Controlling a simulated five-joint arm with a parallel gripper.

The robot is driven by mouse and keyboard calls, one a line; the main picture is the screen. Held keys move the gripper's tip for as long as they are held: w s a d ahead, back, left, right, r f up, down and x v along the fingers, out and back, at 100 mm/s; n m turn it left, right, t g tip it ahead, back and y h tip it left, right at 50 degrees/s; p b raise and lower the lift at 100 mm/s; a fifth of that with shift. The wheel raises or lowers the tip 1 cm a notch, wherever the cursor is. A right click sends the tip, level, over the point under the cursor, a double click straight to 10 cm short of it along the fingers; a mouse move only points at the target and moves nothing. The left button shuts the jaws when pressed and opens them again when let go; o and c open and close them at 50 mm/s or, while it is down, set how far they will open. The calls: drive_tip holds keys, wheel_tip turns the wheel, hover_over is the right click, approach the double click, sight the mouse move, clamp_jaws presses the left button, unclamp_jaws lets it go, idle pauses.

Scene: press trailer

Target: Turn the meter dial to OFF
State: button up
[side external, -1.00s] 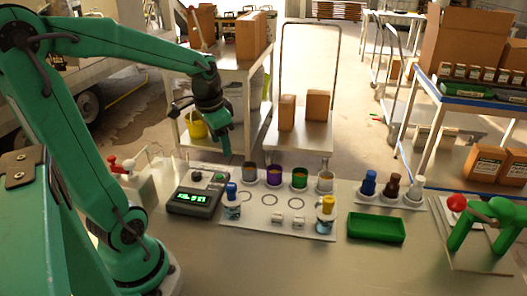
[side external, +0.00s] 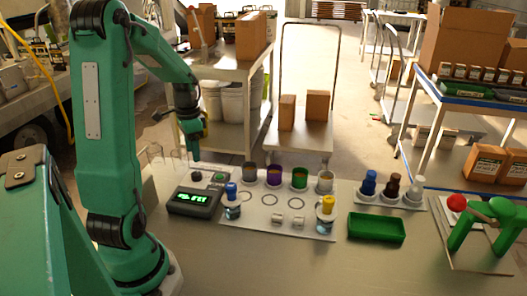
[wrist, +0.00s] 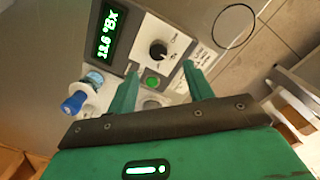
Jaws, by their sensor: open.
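The meter (side external: 192,204) is a dark grey box on the bench with a lit green display; in the wrist view the display (wrist: 107,33) reads 12.6 °Bx. Its dial is a black round knob (wrist: 158,49) on a white plate with small lettering I cannot read clearly. A green button (wrist: 152,82) sits beside the plate. My gripper (side external: 195,152) is above and behind the meter, pointing down. In the wrist view my gripper (wrist: 160,69) is open and empty, its fingertips on either side of the dial's lower area, apparently not touching it.
A white rack (side external: 265,221) right of the meter holds several cups and a blue-capped vial (side external: 232,191) close by. A green tray (side external: 376,227) and a green stand with a red ball (side external: 457,203) lie further right.

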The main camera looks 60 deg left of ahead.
sight(195, 173)
drive_tip(key=shift+f, duration=0.15)
drive_tip(key=shift+d+f, duration=0.15)
drive_tip(key=shift+f, duration=1.7)
drive_tip(key=shift+d+f, duration=0.15)
drive_tip(key=shift+f, duration=1.7)
drive_tip(key=c, duration=1)
drive_tip(key=shift+a+n, duration=0.1)
drive_tip(key=shift+n, duration=0.3)
drive_tip(key=n, duration=0.5)
drive_tip(key=shift+a, duration=0.1)
drive_tip(key=n, duration=0.6)
drive_tip(key=shift+s+t+y, duration=0.15)
drive_tip(key=shift+t+y, duration=0.15)
drive_tip(key=shift+n, duration=0.3)
